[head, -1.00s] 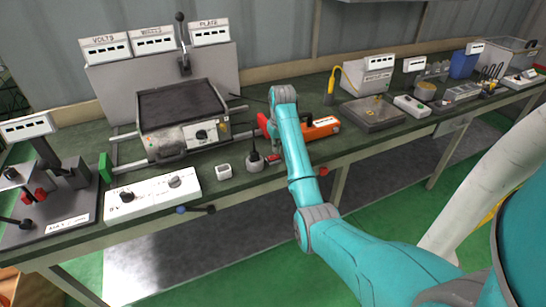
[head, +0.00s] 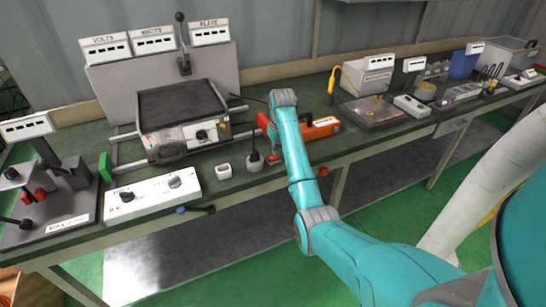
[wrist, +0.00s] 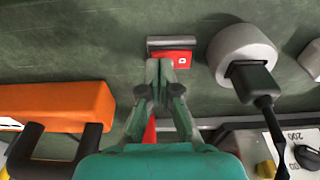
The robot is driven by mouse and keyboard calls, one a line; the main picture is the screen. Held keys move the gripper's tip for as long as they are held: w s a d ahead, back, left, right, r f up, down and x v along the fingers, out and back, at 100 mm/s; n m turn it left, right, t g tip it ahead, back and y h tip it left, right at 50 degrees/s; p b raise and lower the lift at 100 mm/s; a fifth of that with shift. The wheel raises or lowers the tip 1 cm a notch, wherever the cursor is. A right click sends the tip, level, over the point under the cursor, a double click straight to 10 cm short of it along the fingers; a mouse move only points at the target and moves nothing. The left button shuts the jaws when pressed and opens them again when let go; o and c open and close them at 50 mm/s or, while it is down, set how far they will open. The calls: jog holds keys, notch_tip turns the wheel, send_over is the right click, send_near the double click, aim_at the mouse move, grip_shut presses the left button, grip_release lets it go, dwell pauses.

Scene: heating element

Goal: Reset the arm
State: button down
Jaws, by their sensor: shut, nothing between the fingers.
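My arm reaches over the green bench (head: 228,172). In the wrist view my gripper (wrist: 165,66) has its two fingers together, with nothing held between them. Its tips are close to a small red block (wrist: 178,58) with a white mark and a grey metal bar. I cannot tell whether they touch it. The red block also shows in the head view (head: 275,158), where my arm mostly hides the fingers. An orange block (wrist: 55,105) with a black handle lies to the left in the wrist view. It also shows right of my arm in the head view (head: 322,128).
A black lever on a round pale base (wrist: 242,55) stands close to the gripper. A dark plate (head: 374,113) and several instruments stand to the right.

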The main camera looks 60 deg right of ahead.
jog(key=shift+f, duration=0.3)
dwell(0.5)
